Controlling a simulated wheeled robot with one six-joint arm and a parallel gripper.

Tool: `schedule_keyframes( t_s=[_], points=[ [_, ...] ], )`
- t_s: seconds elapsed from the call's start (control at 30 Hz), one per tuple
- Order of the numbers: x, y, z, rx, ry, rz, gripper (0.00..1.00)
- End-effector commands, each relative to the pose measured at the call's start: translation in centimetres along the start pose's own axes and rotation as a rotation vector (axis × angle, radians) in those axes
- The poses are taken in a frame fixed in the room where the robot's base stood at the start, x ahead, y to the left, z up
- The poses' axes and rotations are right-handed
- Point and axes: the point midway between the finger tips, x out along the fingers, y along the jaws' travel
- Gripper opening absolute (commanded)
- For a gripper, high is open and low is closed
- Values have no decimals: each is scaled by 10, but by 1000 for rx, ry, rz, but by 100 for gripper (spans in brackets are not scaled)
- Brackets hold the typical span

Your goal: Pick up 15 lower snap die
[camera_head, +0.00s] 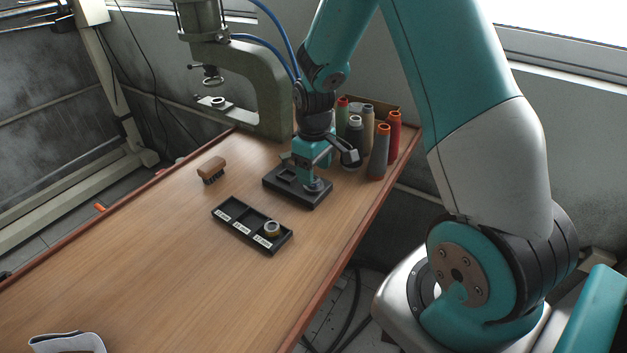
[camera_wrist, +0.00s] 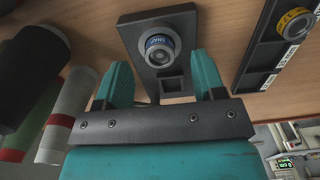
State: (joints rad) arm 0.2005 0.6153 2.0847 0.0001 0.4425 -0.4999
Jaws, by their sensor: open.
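A round metal die with a blue lettered band (camera_wrist: 160,48) sits in a dark holder block (camera_wrist: 130,32). The lettering looks like "SNAP"; its size is too small to read. My gripper (camera_wrist: 160,64) is open and empty, with its two teal fingers apart on either side of the block, short of the die in the picture. In the head view my gripper (camera_head: 306,168) is just above the block (camera_head: 308,202), with the die (camera_head: 319,185) partly visible below it. Any contact cannot be told.
A black three-compartment tray (camera_head: 238,230) lies nearby, with a yellow-banded die (camera_head: 272,228) in its right compartment. Several thread spools (camera_head: 379,150) stand close behind my gripper. A press (camera_head: 262,90) and a brush (camera_head: 211,168) are to the left. The front wooden tabletop is mostly clear.

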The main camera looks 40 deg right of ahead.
Motion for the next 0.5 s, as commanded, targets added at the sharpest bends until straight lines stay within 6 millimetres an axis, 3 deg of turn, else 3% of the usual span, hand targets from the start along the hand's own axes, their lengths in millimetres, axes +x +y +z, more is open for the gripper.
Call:
schedule_keyframes(
  t_s=[0.2,0.43,0.5],
  points=[
    [23,0,0,0,0,0,63],
    [25,0,0,0,2,1,63],
    [25,0,0,0,1,1,50]
  ],
)
